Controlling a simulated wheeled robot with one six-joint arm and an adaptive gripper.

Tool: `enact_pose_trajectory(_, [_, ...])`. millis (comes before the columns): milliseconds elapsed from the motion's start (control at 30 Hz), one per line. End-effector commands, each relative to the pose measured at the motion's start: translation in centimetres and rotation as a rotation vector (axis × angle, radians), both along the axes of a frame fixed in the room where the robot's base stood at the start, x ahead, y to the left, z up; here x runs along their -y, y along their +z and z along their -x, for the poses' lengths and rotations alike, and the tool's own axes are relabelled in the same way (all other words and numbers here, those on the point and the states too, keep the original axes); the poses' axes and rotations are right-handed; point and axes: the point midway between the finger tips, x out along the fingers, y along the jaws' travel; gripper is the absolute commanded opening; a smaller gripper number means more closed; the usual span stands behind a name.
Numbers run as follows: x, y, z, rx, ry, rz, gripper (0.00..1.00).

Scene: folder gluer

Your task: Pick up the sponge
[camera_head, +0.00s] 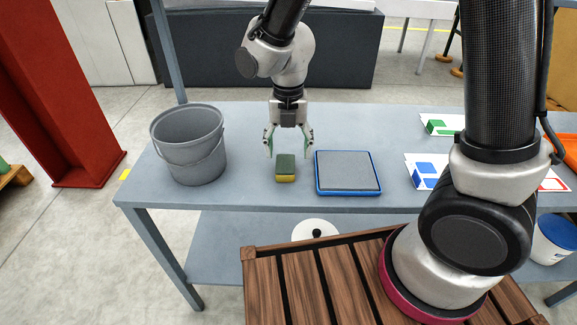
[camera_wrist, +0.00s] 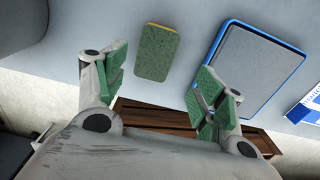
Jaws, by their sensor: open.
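The sponge (camera_head: 285,168) is a small block with a green top and a yellow lower layer. It lies on the grey table between the bucket and a blue-rimmed tray. It also shows in the wrist view (camera_wrist: 156,53), green face toward the camera with a thin yellow edge. My gripper (camera_head: 288,152) is open and empty, with its green-padded fingers spread apart just above and behind the sponge. In the wrist view the sponge lies beyond the gap between the fingertips (camera_wrist: 158,82), and no contact shows.
A grey bucket (camera_head: 189,145) stands left of the sponge. The blue tray (camera_head: 348,192) with a grey pad lies close on the right. Cards with green blocks (camera_head: 438,127) and blue blocks (camera_head: 425,169) lie further right. The table's front edge is close in front of the sponge.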

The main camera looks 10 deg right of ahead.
Motion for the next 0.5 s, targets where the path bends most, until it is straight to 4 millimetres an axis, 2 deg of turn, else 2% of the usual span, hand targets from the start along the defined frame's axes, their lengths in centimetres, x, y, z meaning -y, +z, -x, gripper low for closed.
enact_pose_trajectory(400, [-0.6, -5.9, -0.5, -0.004, -0.003, 0.003, 0.7])
enact_pose_trajectory(500, [-0.6, -6.6, -0.6, -0.001, -0.003, 0.001, 0.7])
